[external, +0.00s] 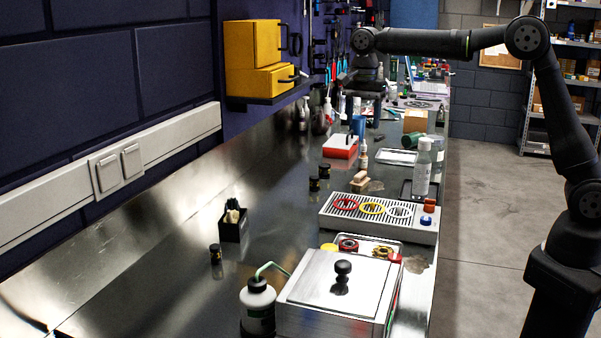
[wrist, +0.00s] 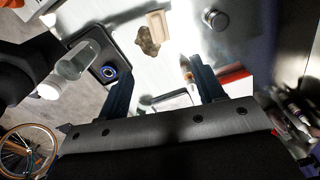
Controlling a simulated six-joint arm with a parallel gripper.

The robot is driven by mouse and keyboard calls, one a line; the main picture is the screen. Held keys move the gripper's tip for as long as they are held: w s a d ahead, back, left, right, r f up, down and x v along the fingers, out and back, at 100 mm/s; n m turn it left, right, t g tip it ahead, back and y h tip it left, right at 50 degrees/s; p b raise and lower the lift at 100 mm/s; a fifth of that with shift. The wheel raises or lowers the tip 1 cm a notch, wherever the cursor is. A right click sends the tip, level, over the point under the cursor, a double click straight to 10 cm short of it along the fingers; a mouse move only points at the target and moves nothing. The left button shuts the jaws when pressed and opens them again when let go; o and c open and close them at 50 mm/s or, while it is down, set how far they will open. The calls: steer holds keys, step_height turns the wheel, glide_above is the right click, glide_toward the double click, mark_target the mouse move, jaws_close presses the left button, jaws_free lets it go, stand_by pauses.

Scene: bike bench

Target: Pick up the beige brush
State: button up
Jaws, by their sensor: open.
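The beige brush (external: 359,182) lies on the metal bench, left of the bottle tray and just behind the slotted drip tray in the external view. In the wrist view the beige brush (wrist: 157,24) is near the top centre, beyond my fingertips, beside a crumpled brown piece. My gripper (wrist: 162,75) is open and empty, with its two dark fingers apart. In the external view my gripper (external: 368,88) is farther down the bench, above the surface and well apart from the brush; its fingertips are hard to make out there.
The slotted tray (external: 335,222) with coloured rings is in front.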

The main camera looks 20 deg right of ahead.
glide_toward(361, 173)
steer(key=f, duration=0.5)
steer(key=shift+w+f, duration=0.15)
steer(key=shift+w, duration=0.05)
steer(key=shift+s+a+f, duration=0.1)
steer(key=shift+s+f, duration=0.05)
steer(key=shift+f, duration=1.2)
steer(key=shift+s+f, duration=0.1)
steer(key=shift+f, duration=1.2)
steer(key=c, duration=1.1)
steer(key=shift+r, duration=0.1)
